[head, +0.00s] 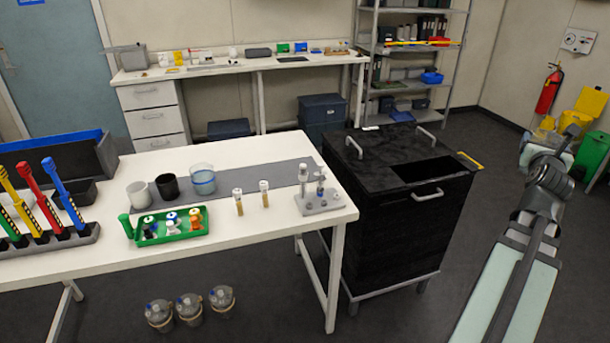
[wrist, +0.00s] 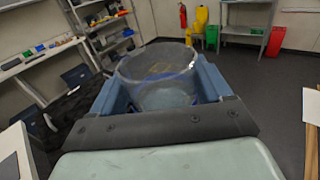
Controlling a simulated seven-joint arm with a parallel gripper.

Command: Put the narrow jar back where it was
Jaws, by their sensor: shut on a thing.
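My gripper (wrist: 160,98) is shut on a clear, see-through jar (wrist: 158,72), with one blue-grey finger on each side of it. The jar's round rim faces up and away in the wrist view, and I see the room through its wall. I take it for the narrow jar, though its full height is hidden behind the gripper body. In the head view my arm reaches up at the right, past the black cabinet (head: 395,240), and I cannot make out the jar there. Gripper and jar are away from the white table (head: 250,225).
The table carries a grey mat (head: 285,178), cups, a clear beaker (head: 202,182), a green tray (head: 150,240) and a small stand (head: 318,205). The cabinet has a dark top opening (head: 428,168) and raised handles. Several clear jars (head: 188,305) stand on the floor. The floor at right is partly clear.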

